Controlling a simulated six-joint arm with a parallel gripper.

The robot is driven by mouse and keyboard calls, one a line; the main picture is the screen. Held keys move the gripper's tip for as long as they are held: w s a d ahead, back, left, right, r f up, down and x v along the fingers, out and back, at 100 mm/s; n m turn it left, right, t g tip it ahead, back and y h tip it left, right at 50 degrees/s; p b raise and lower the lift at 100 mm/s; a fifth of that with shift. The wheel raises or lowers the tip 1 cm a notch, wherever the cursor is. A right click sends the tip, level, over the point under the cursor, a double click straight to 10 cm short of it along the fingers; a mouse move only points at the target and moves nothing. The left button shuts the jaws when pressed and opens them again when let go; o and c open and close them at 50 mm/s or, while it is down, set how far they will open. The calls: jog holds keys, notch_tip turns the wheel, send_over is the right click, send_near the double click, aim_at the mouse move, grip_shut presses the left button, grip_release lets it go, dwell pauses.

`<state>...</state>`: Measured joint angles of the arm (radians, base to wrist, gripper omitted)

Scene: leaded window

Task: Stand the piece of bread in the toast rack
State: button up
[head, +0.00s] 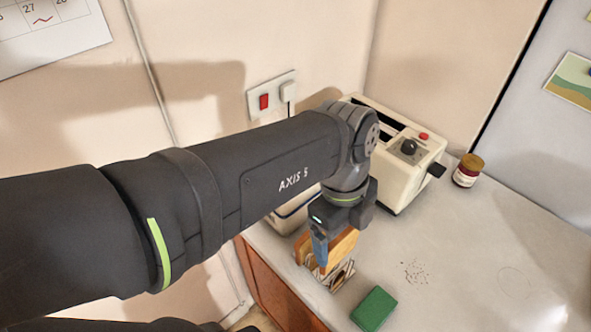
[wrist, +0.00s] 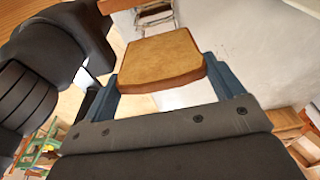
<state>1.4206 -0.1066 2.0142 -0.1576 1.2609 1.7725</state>
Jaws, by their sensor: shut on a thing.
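My gripper (head: 321,250) points down near the front left edge of the counter. It is shut on a piece of bread (head: 342,246), a brown slice. In the wrist view the bread (wrist: 160,58) sits between the two blue fingers. The wire toast rack (head: 342,278) stands on the counter under the bread, partly hidden by bread and gripper. Metal wires of the rack (wrist: 156,15) also show beyond the bread in the wrist view. I cannot tell whether the bread touches the rack or is between its wires.
A cream toaster (head: 421,165) stands behind my gripper, with a lidded jar (head: 466,171) right of it. A green sponge (head: 374,309) lies close in front of the rack. A white container (head: 294,212) is partly hidden behind my arm. The counter's right side is clear except for crumbs.

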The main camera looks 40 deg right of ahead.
aim_at(340, 250)
jog(key=shift+f, duration=2.75)
jog(key=o, duration=0.8)
jog(key=shift+c, duration=0.2)
notch_tip(340, 250, up, 17)
jog(key=w, duration=0.2)
jog(key=shift+w, duration=0.3)
